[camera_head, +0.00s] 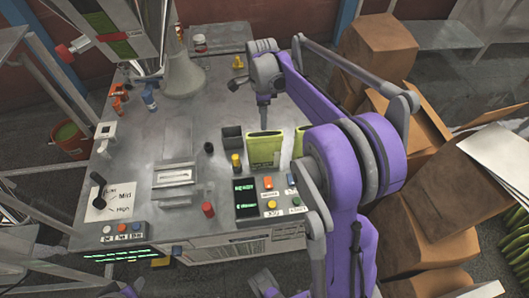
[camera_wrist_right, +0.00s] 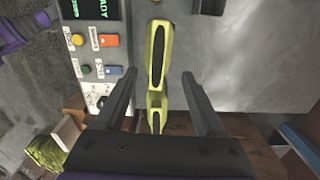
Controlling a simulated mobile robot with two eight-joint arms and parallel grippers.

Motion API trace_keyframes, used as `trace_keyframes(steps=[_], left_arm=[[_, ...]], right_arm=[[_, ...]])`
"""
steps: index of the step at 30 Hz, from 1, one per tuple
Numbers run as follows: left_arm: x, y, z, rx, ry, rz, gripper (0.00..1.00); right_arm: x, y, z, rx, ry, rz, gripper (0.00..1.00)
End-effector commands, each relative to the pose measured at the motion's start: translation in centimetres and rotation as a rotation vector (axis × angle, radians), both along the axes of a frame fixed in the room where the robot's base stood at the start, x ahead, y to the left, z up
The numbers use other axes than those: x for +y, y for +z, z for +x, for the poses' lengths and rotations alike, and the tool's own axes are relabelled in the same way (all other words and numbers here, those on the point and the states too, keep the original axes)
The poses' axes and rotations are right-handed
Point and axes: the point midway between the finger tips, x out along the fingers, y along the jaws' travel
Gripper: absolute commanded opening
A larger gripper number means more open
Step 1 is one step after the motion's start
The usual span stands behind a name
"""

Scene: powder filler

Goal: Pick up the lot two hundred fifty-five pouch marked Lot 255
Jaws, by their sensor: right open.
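Two yellow-green pouches stand upright on the grey machine table. The left pouch (camera_head: 263,150) shows its broad face in the head view, and its lettering is too small to read. The right pouch (camera_head: 298,143) is mostly hidden behind my right arm. I cannot tell which is Lot 255. In the right wrist view I see the nearer pouch top (camera_wrist_right: 158,55) and the other pouch (camera_wrist_right: 155,103), both with dark slots. My right gripper (camera_head: 263,112) is open and empty. Its fingers (camera_wrist_right: 159,75) lie on either side of the pouches, apart from them. My left gripper does not show.
A control panel (camera_head: 247,204) with coloured buttons sits in front of the pouches. A dark square cup (camera_head: 232,137) stands left of the left pouch, with a yellow-topped knob (camera_head: 236,160) nearby. Cardboard boxes (camera_head: 440,205) crowd the right side. The table is fairly clear behind the cup.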

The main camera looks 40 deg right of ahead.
Motion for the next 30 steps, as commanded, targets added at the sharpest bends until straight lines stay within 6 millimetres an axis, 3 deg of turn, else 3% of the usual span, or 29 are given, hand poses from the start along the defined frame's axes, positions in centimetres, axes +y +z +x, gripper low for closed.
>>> trace_keyframes(steps=[6,14,21,30], left_arm=[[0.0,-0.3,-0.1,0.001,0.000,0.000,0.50],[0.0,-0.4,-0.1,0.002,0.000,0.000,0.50],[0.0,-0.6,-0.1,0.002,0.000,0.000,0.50],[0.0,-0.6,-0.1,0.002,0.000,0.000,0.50]], right_arm=[[0.0,-3.6,0.0,0.001,-0.004,0.001,0.71],[-0.1,-5.7,-0.1,0.000,-0.003,0.000,0.71],[-0.5,-9.2,-0.5,0.000,-0.002,0.000,0.71],[-0.4,-10.2,-0.5,0.000,-0.002,0.000,0.71]])
